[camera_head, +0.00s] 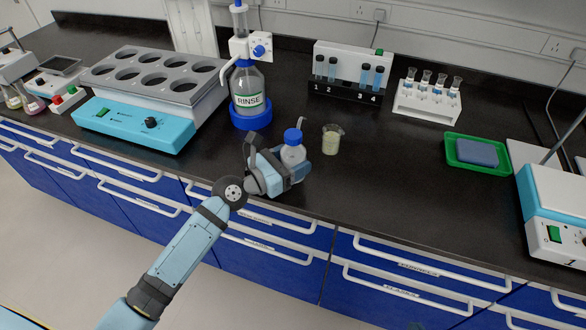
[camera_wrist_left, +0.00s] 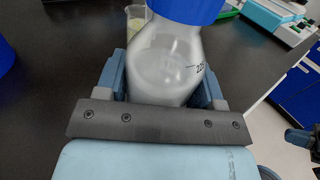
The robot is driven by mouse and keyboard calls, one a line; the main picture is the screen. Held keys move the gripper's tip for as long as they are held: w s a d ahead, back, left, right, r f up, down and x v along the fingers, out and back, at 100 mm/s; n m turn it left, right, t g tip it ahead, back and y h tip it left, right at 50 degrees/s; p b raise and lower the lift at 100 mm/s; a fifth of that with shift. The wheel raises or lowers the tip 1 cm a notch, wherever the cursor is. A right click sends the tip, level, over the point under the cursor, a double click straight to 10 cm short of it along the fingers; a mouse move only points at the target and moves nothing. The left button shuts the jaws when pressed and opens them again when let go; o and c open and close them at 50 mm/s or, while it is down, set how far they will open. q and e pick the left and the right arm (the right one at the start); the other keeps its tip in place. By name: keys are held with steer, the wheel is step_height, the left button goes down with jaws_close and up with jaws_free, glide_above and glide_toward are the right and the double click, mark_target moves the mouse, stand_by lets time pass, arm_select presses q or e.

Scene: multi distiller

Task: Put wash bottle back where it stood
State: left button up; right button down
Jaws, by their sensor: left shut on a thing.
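The wash bottle (camera_head: 292,152) is clear with a blue cap and a thin spout, and stands upright between the fingers of my left gripper (camera_head: 290,172) near the front of the black bench. In the left wrist view the bottle (camera_wrist_left: 165,62) fills the space between the two fingers, and its blue cap is cut off at the top. My left gripper (camera_wrist_left: 165,92) is shut on it. The bottle's base is hidden by the gripper, so I cannot tell whether it touches the bench.
A beaker (camera_head: 332,139) with pale liquid stands just right of the bottle. The RINSE bottle (camera_head: 248,90) in a blue base stands behind it. A block heater (camera_head: 150,95) is at left, a vial rack (camera_head: 427,102) and green tray (camera_head: 477,153) at right. Bench right of the beaker is clear.

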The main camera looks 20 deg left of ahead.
arm_select(q)
step_height(320, 180, down, 2)
steer(key=shift+f, duration=0.1)
steer(key=shift+f+b, duration=0.1)
steer(key=shift+b, duration=0.2)
steer(key=o, duration=0.7)
steer(key=shift+o, duration=0.2)
arm_select(e)
steer(key=shift+s+f, duration=0.25)
steer(key=shift+f, duration=0.25)
steer(key=shift+r, duration=0.1)
